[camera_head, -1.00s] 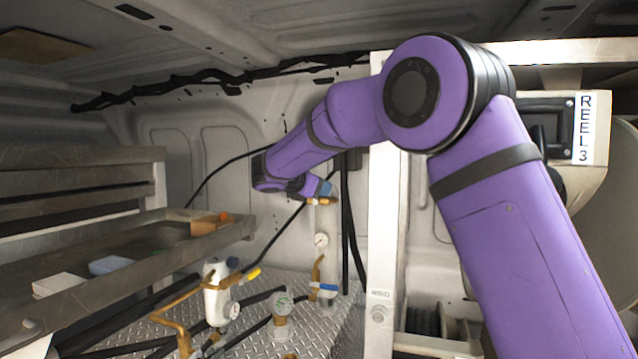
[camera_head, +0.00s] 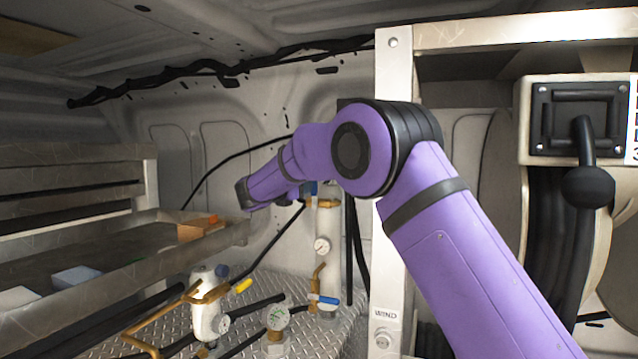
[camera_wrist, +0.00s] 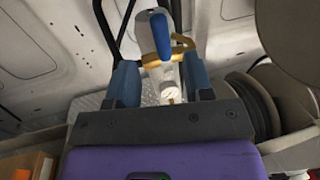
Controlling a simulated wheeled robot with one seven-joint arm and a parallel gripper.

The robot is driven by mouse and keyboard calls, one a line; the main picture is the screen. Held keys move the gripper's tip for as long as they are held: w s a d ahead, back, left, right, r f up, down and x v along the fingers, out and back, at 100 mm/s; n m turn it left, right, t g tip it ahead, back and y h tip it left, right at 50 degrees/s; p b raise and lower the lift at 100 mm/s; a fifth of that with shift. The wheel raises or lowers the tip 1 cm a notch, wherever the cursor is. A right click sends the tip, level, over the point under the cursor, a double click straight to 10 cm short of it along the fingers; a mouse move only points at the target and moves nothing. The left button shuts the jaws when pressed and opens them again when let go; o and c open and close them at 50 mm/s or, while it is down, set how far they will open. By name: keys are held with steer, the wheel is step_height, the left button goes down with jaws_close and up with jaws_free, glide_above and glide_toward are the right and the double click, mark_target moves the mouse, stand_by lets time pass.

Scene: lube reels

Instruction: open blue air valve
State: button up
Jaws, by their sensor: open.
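A blue valve handle (camera_wrist: 160,35) with a brass fitting (camera_wrist: 180,48) stands on a white upright cylinder in the wrist view. My gripper (camera_wrist: 161,80) has its two blue fingers apart, with nothing held between them. The handle appears ahead of and between the fingers; I cannot tell the exact gap. In the head view the white cylinder (camera_head: 330,232) stands near the back wall, with a brass fitting at its top. My arm largely hides the gripper there, and the small blue patch by the fitting could be handle or finger. A second blue handle (camera_head: 323,299) sits lower down.
A gauge (camera_head: 322,246) is on the cylinder. A white filter unit (camera_head: 206,312) with a yellow handle (camera_head: 243,286) and another gauge (camera_head: 278,317) stand in front. Metal shelving (camera_head: 120,262) is left. A white frame post (camera_head: 387,270) and a black-knobbed lever (camera_head: 587,186) are right.

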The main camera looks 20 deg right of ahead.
mark_target(314, 192)
steer(key=x, duration=0.9)
steer(key=shift+w+d, duration=0.25)
steer(key=shift+d, duration=0.05)
steer(key=shift+c, duration=0.2)
jaws_close()
